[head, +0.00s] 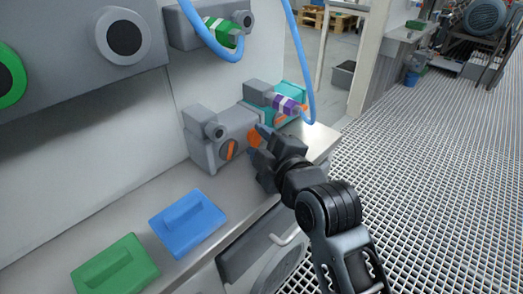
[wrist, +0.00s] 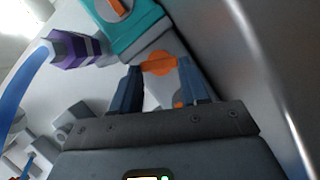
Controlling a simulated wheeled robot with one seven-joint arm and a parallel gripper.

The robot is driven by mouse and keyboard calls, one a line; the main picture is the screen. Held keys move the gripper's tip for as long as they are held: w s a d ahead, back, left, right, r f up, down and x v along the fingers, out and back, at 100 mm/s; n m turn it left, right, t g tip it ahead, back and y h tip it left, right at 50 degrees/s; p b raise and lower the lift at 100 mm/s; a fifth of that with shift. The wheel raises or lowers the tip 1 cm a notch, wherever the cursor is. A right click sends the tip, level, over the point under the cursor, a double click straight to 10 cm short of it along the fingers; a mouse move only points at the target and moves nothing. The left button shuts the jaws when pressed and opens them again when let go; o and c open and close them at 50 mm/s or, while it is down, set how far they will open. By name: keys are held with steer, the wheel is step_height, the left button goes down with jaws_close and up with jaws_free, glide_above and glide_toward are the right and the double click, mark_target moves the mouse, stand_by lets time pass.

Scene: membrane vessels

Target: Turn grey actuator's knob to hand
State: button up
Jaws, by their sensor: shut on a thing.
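The grey actuator (head: 208,155) sits on the steel ledge against the wall. A round dark dial with an orange bar (head: 229,150) is on its front. Its orange knob (head: 254,138) is at its right end, partly hidden by my fingers. My gripper (head: 261,145) reaches in from the lower right and is shut on this knob. In the wrist view the orange knob (wrist: 159,63) shows between the two dark fingers of my gripper (wrist: 162,80). I cannot tell which setting the knob points to.
A teal actuator (head: 291,97) with a purple connector (head: 284,104) and blue hose stands just behind; it is close in the wrist view too (wrist: 130,32). Blue (head: 187,222) and green (head: 114,267) blocks lie on the ledge at left. Grated floor is open at right.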

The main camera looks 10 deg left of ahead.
steer(key=shift+f+n, duration=0.15)
steer(key=shift+n, duration=0.15)
stand_by(0.4)
steer(key=o, duration=1.1)
steer(key=shift+c, duration=0.2)
